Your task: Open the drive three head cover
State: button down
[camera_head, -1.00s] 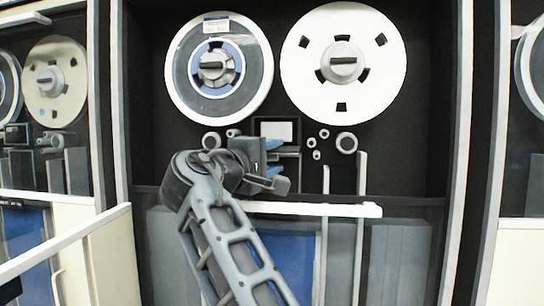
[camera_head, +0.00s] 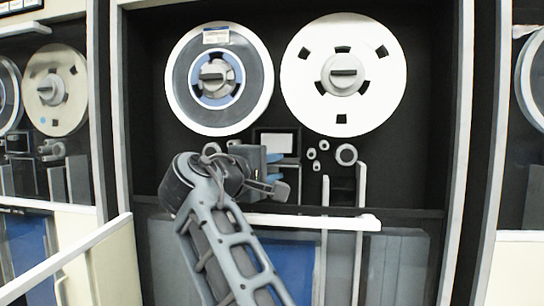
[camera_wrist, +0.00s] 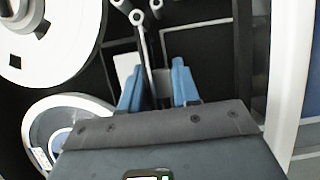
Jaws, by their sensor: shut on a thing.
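The drive three head area is below the two reels, around a small white panel (camera_head: 278,143) in a black frame. My gripper (camera_head: 275,174) comes in from the left, with one blue finger above the other. Its fingers are shut on a grey piece that I take to be the head cover (camera_head: 289,163), partly hidden by them. In the wrist view the two blue fingers of my gripper (camera_wrist: 158,85) stand on either side of a dark narrow part between them. The exact contact is too small to tell.
A blue-hubbed reel (camera_head: 219,76) and a white reel (camera_head: 343,75) hang above. Grey rollers (camera_head: 346,154) and upright guides (camera_head: 360,195) stand to the right. A white ledge (camera_head: 312,221) crosses below my gripper. White door edges flank the drive.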

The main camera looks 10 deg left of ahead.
jog(key=shift+r+n+g+y+p, duration=0.35)
jog(key=shift+r+g+p, duration=0.35)
jog(key=shift+p, duration=1.55)
jog(key=shift+f+g+p, duration=0.1)
jog(key=shift+g+p, duration=0.3)
jog(key=shift+p, duration=0.3)
jog(key=shift+f+y, duration=0.1)
jog(key=shift+y, duration=0.15)
jog(key=c, duration=1)
grip_release()
jog(key=shift+b+v, duration=0.75)
jog(key=shift+v, duration=3.2)
